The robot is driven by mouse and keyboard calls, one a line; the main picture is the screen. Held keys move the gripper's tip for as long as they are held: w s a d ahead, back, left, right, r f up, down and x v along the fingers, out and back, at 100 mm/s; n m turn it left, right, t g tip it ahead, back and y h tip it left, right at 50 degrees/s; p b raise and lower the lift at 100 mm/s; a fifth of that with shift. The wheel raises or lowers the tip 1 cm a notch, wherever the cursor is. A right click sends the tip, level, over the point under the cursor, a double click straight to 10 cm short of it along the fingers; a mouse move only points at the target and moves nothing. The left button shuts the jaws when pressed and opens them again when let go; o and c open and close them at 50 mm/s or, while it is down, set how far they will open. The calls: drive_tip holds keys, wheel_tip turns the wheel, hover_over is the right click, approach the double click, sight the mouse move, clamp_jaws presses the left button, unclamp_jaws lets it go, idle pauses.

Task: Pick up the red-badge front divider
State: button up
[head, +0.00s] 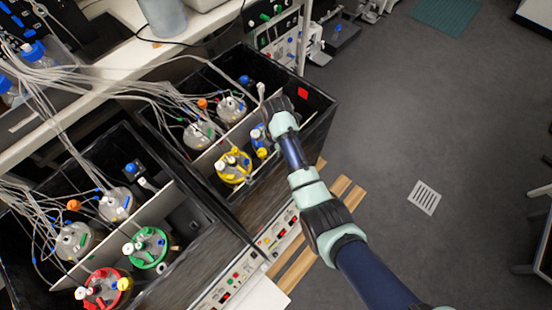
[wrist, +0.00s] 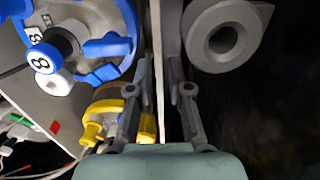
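The divider is a thin pale upright panel (head: 207,161) in the upper black shaker box, which has a red badge (head: 302,93) on its inside wall. In the wrist view the panel (wrist: 157,55) is seen nearly edge-on. My gripper (wrist: 160,75) straddles it, one finger on each side. The fingers stand apart, with a dark gap visible on the right side of the panel; firm contact is not visible.
Yellow-ringed (head: 233,167) and blue-ringed (wrist: 85,35) vessels stand close by. A grey cylindrical part (wrist: 222,35) is right of the panel in the wrist view. A second shaker box (head: 180,215) holds red- and green-ringed vessels. Tubing bundles hang at left.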

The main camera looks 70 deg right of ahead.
drive_tip(key=shift+f, duration=0.5)
clamp_jaws()
drive_tip(key=shift+r, duration=0.1)
wheel_tip(320, 180, up, 28)
drive_tip(key=p, duration=1.8)
drive_tip(key=shift+p, duration=0.35)
